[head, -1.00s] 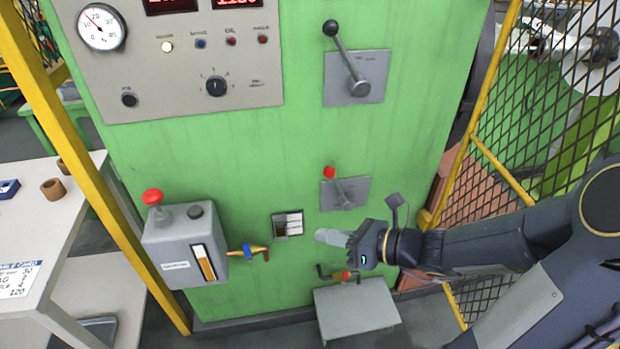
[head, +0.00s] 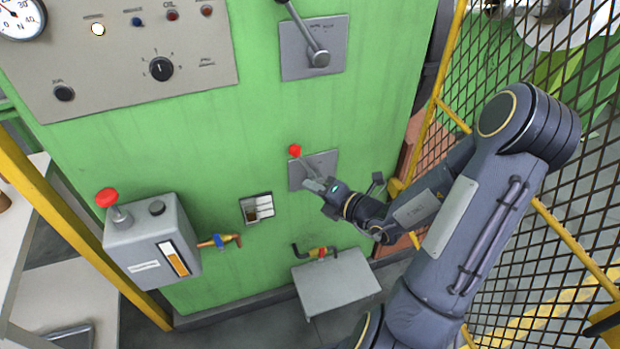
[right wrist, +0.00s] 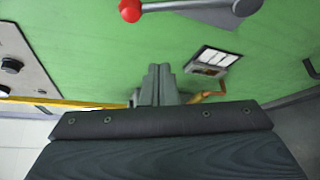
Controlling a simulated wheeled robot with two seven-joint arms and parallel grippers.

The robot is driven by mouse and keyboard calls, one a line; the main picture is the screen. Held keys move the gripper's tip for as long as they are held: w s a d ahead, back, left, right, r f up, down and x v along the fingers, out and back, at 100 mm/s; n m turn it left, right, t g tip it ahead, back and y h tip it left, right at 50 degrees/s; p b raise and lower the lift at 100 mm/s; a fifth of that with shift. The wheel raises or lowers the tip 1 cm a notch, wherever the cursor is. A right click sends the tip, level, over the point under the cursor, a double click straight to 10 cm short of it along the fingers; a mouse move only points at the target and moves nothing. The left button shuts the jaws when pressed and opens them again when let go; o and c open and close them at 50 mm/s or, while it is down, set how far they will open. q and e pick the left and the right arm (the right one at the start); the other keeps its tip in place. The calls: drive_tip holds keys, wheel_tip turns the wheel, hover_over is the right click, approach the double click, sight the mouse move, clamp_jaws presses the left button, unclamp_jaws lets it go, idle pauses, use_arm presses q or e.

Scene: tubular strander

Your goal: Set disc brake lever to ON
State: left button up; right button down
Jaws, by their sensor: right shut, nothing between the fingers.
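A small lever with a red knob (head: 295,151) sits on a grey plate (head: 325,160) on the green machine front. Its knob tilts up and to the left. The red knob (right wrist: 130,10) and its metal rod also show at the top of the right wrist view. A larger lever on a grey plate (head: 329,60) is above it. The plate lettering is too small to read. My right gripper (head: 312,185) is shut and empty, in front of the small lever's lower part. I cannot tell whether it touches. Its closed fingers (right wrist: 156,84) show in the right wrist view. My left gripper is out of view.
A mesh fence (head: 540,170) stands close on the right.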

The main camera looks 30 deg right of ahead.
sight(306, 164)
drive_tip(key=x, duration=0.9)
drive_tip(key=shift+s+d+r+p, duration=0.1)
drive_tip(key=shift+d+r+p, duration=0.3)
drive_tip(key=shift+d, duration=0.55)
drive_tip(key=shift+s+d+r+p, duration=0.1)
drive_tip(key=shift+d+r+p, duration=0.25)
drive_tip(key=shift+d, duration=0.6)
drive_tip(key=shift+r, duration=0.1)
